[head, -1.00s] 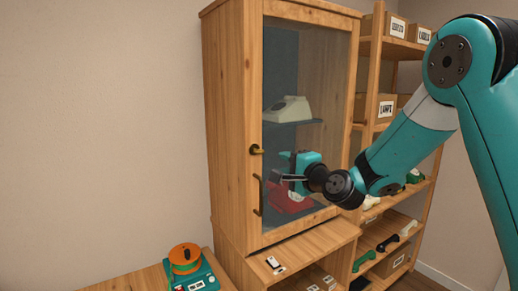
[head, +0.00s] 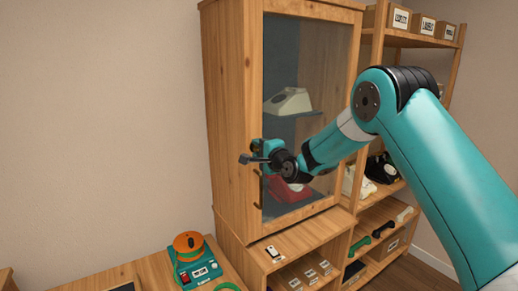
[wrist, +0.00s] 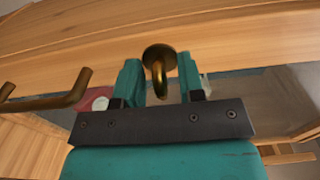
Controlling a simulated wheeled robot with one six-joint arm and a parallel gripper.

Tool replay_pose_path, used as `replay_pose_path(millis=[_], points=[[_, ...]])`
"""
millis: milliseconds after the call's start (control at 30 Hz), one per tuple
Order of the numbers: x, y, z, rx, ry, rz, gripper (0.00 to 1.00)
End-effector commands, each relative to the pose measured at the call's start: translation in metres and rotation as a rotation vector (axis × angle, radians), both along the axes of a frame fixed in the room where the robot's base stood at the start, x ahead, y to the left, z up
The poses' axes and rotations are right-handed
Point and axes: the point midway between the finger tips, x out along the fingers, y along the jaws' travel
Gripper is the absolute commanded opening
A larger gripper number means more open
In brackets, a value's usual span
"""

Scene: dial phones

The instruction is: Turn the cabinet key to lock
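The wooden cabinet (head: 228,120) has a glass door (head: 340,60) that is shut. The brass key (wrist: 159,72) stands out from the door frame in the wrist view, with a round plate behind it. My gripper (wrist: 160,80) is open, its two teal fingers on either side of the key, with gaps visible on both sides. In the head view my gripper (head: 255,159) is at the door's left edge and hides the key.
Behind the glass are a cream phone (head: 290,101) and a red phone (head: 285,190). A shelf rack (head: 410,40) with boxes and handsets stands at the right. A teal device with an orange spool (head: 188,243) sits on the lower left table.

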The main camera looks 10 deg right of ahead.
Motion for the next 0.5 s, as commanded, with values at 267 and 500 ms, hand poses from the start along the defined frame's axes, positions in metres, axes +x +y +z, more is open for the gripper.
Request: replay_pose_path(millis=[267,500], points=[[-0.0003,0.0000,0.0001,0.000,0.000,0.000,0.00],[-0.0004,0.0000,-0.0012,-0.012,-0.004,0.000,0.00]])
